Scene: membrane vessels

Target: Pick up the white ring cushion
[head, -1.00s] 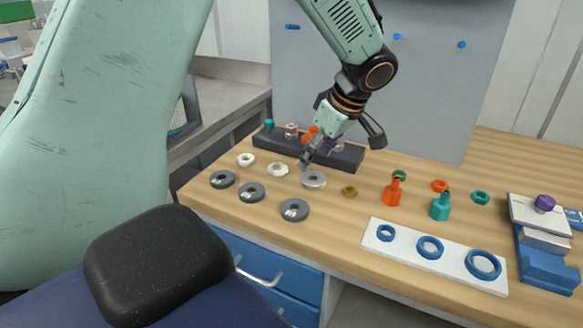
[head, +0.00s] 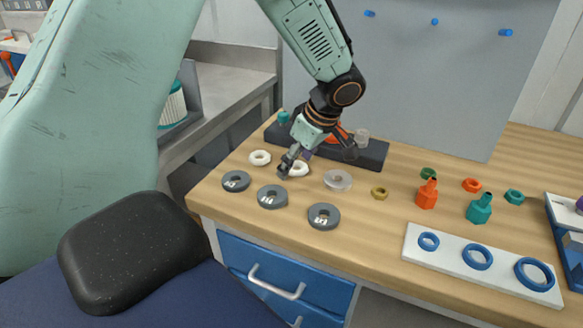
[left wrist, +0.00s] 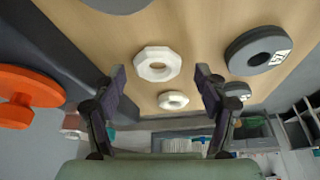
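Two white rings lie on the wooden table. The nearer white ring (head: 299,169) is partly hidden by my left gripper (head: 315,164) in the head view. In the left wrist view this ring (left wrist: 157,64) has an angular outline and shows between the fingertips of my left gripper (left wrist: 160,76), apart from both. The other white ring (head: 260,158) lies to its left and shows farther off in the left wrist view (left wrist: 173,100). My left gripper is open and empty, pointing down at the table. My right gripper is not in view.
A pale, translucent ring (head: 338,180) lies to the right. Grey numbered discs (head: 272,196) lie in front. A dark rack (head: 371,154) with small parts stands behind. An orange bottle (head: 427,194), a teal bottle (head: 479,208) and a white plate (head: 500,273) with blue rings are right.

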